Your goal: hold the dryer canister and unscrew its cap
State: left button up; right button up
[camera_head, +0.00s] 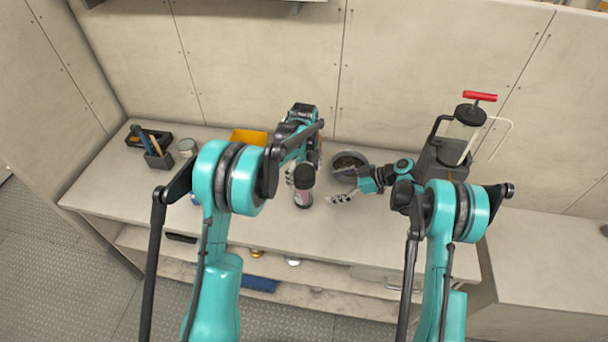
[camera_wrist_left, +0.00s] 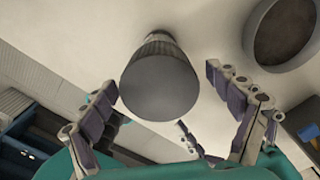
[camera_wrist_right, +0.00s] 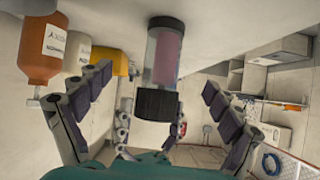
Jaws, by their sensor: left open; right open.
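The dryer canister (camera_head: 303,196) stands upright on the bench, with a dark cap (camera_head: 304,175) on top and a clear body with pink contents. In the left wrist view the cap (camera_wrist_left: 160,90) faces the camera, between the spread fingers with gaps on both sides. My left gripper (camera_head: 291,172) is open, close to the canister's left side. My right gripper (camera_head: 338,198) is open and empty, to the right of the canister and apart from it. In the right wrist view the canister body (camera_wrist_right: 165,55) shows ahead between the open fingers, cap downward in that picture.
A grey bowl (camera_head: 349,158) stands behind the right gripper. A clear tank with a red handle (camera_head: 480,97) is at the right. A yellow bin (camera_head: 248,136), a tool holder (camera_head: 158,158) and a can (camera_head: 187,147) are at the left. An orange bottle (camera_wrist_right: 40,55) shows in the right wrist view.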

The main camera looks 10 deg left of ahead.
aim_at(307, 195)
jog(key=f, duration=0.1)
jog(key=f+n, duration=0.1)
jog(key=shift+s+a+f+y, duration=0.1)
jog(key=shift+a+f+y, duration=0.2)
jog(key=shift+a, duration=0.1)
jog(key=x, duration=1)
jog(key=shift+s, duration=0.15)
jog(key=c, duration=1.4)
